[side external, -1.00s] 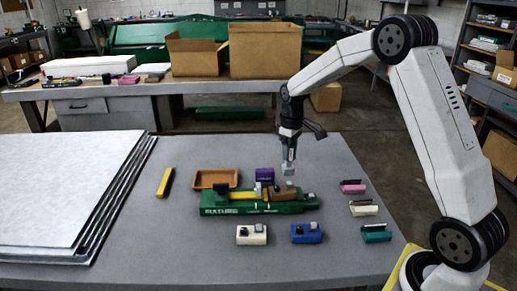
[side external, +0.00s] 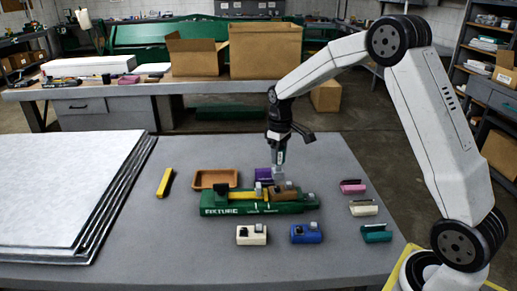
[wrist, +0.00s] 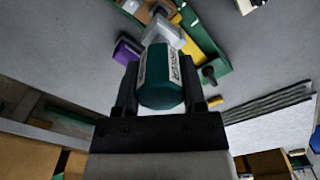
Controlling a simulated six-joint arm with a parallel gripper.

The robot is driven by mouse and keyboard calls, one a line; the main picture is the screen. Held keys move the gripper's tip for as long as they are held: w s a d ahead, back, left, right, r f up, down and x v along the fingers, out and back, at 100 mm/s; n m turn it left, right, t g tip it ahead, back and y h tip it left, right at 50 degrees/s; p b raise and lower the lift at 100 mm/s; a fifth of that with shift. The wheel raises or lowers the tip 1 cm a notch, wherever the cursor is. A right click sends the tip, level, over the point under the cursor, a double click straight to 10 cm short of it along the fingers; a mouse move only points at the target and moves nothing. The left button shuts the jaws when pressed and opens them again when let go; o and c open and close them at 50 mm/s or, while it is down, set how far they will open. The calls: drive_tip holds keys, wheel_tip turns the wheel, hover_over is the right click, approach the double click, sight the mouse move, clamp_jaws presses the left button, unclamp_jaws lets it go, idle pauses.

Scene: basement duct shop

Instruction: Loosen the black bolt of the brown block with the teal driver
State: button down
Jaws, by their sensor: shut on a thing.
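My gripper (side external: 279,158) is shut on the teal driver, which points down with its grey head lowest. In the wrist view the teal driver (wrist: 161,85) is between the fingers, a label on its side, its grey head (wrist: 163,30) farther out. The brown block (side external: 285,195) sits in the green fixture (side external: 235,209) on the table. The driver's head is just above or at the block's back left part; I cannot tell whether it touches. The black bolt is not clearly distinguishable; the driver's head may cover it.
A purple block (side external: 263,174) and a brown tray (side external: 217,187) lie behind the fixture. White (side external: 251,236) and blue (side external: 306,236) blocks lie in front. Pink (side external: 352,188), white (side external: 363,209) and teal (side external: 376,235) items line the right. Stacked sheets (side external: 70,190) fill the left.

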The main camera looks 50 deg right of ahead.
sight(278, 170)
drive_tip(key=shift+f, duration=1.65)
drive_tip(key=shift+f, duration=0.95)
idle(0.7)
idle(0.4)
